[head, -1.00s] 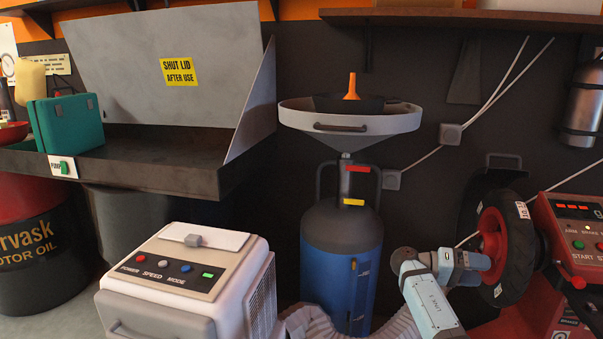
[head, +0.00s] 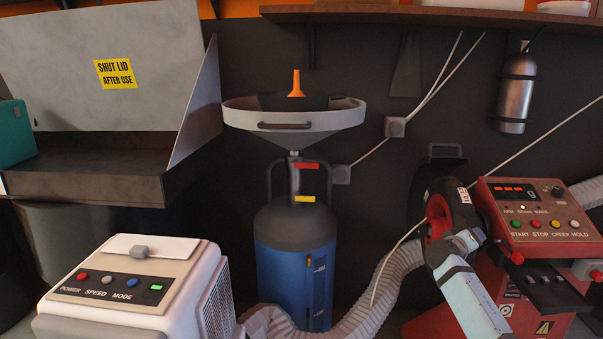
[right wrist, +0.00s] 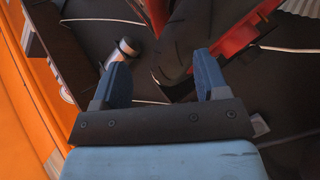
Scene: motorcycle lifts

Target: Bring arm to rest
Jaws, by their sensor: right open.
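My right arm (head: 473,300), light blue and white, comes in at the lower right of the head view, in front of the black wheel (head: 455,205) with a red hub. Its gripper cannot be made out there. In the right wrist view my right gripper (right wrist: 163,78) shows two blue fingers wide apart with nothing held between them. A dark shape and red machine parts lie beyond the fingertips. My left gripper is not in view.
A red control machine (head: 540,225) stands right of the wheel. A blue drum (head: 295,260) with a wide funnel pan (head: 295,118) stands mid-view. A white unit (head: 135,290) with a ribbed hose (head: 395,275) is at the front left. A silver cylinder (head: 515,95) hangs on the wall.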

